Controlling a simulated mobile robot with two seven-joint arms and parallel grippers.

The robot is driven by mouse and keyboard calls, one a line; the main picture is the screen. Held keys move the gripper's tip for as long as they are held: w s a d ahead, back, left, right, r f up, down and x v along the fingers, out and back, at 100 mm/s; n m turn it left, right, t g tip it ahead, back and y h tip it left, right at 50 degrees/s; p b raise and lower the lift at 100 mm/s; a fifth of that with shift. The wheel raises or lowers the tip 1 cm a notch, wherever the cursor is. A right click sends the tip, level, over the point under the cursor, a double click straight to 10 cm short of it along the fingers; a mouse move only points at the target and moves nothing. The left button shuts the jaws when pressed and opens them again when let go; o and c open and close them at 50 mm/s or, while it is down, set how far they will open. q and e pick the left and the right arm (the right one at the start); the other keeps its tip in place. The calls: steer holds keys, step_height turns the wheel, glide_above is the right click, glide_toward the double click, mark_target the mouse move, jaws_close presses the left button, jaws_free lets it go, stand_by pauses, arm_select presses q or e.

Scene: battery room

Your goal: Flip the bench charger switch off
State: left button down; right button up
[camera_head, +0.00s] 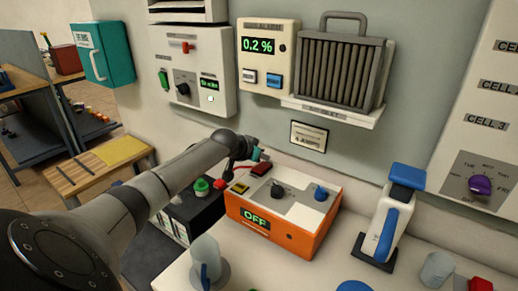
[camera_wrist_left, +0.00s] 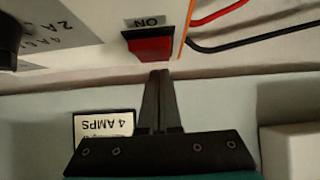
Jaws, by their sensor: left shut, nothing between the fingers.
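The bench charger (camera_head: 300,245) is an orange box with a pale top panel, on the bench. Its green display (camera_head: 255,218) reads OFF. A red rocker switch (camera_head: 261,168) sits at the back left of its top. In the left wrist view the red switch (camera_wrist_left: 150,46) has an ON label beside it. My left gripper (camera_head: 254,158) is shut and empty. In the wrist view its fingertips (camera_wrist_left: 160,73) are right at the switch's edge; I cannot tell whether they touch. The fingers are hard to make out in the head view. My right gripper is not in view.
A black battery (camera_head: 190,215) with green and red terminals stands left of the charger. A "4 AMPS" card (camera_head: 309,137) is on the wall behind.

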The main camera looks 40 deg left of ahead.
mark_target(263, 164)
arm_select(q)
steer(key=shift+w+r+p, duration=0.2)
steer(key=shift+r+p, duration=1.75)
steer(key=shift+p, duration=0.2)
steer(key=shift+s+r, duration=0.15)
steer(key=shift+r, duration=0.2)
steer(key=w+r+p+v, duration=0.1)
steer(key=v, duration=0.8)
steer(key=shift+r, duration=0.3)
steer(key=shift+w, duration=0.1)
